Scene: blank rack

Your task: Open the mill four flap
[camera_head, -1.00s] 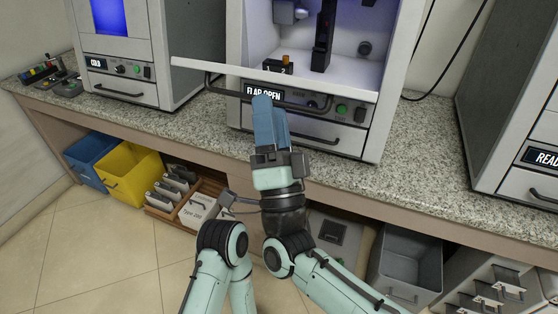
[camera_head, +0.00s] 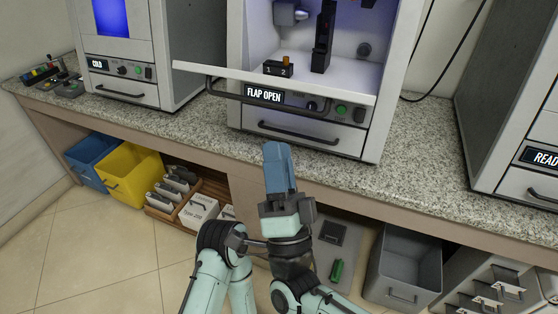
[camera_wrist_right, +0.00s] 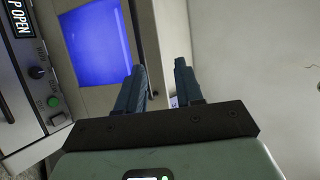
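The mill in the middle of the counter has its flap (camera_head: 310,83) lowered to a nearly level position, with a dark bar handle (camera_head: 270,100) along its front. Its display (camera_head: 264,94) reads "FLAP OPEN". The chamber (camera_head: 345,62) behind the flap is exposed. My right gripper (camera_head: 278,148) is in front of the counter edge, below and apart from the handle. In the right wrist view its two blue fingers (camera_wrist_right: 160,68) stand apart with nothing between them. Part of my left arm shows at the bottom, but its gripper is not visible.
A machine marked "COLD" (camera_head: 125,70) stands left and one reading "READ" (camera_head: 515,150) right. Below the counter are a blue bin (camera_head: 85,155), a yellow bin (camera_head: 130,170), a wooden tray (camera_head: 160,208) and a grey bin (camera_head: 405,265). Granite counter (camera_head: 425,140) between machines is clear.

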